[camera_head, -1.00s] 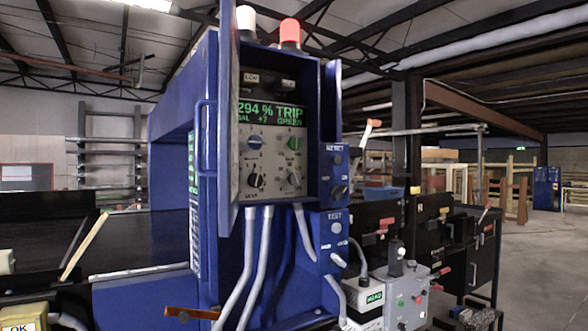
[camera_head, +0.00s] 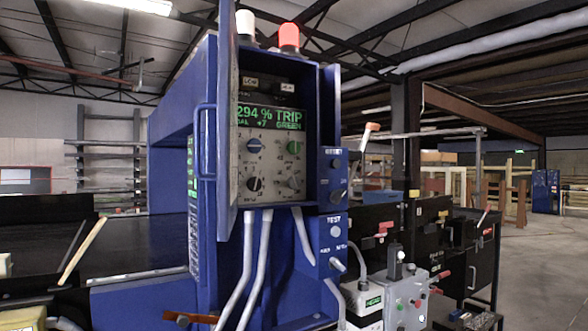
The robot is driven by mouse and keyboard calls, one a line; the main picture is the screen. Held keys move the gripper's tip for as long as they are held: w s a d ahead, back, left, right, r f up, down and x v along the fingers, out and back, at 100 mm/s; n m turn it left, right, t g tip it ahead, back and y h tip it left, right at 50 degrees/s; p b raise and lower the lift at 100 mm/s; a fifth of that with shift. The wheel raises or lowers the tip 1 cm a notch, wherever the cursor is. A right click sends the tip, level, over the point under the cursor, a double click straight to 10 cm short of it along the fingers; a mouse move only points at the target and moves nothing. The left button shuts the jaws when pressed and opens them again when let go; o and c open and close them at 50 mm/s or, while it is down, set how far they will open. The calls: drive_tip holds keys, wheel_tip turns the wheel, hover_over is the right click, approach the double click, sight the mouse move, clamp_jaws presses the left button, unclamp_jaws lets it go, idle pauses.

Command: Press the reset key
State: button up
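A blue detector cabinet (camera_head: 205,262) stands in the middle with its door open. Its recessed control panel (camera_head: 272,165) has several knobs, and a green display (camera_head: 270,117) reads 294 % TRIP. On the right side of the cabinet, a small blue panel (camera_head: 325,182) is labelled RESET. A round dark button (camera_head: 337,163) sits under that label, with a dark switch (camera_head: 337,196) lower down. I cannot tell whether either is pressed. My gripper is not in view.
A TEST panel (camera_head: 335,232) with a lever is below the reset panel. A red lamp (camera_head: 289,37) and a white lamp (camera_head: 246,22) top the cabinet. A grey control box (camera_head: 402,297) stands at lower right. Open floor (camera_head: 545,270) lies at far right.

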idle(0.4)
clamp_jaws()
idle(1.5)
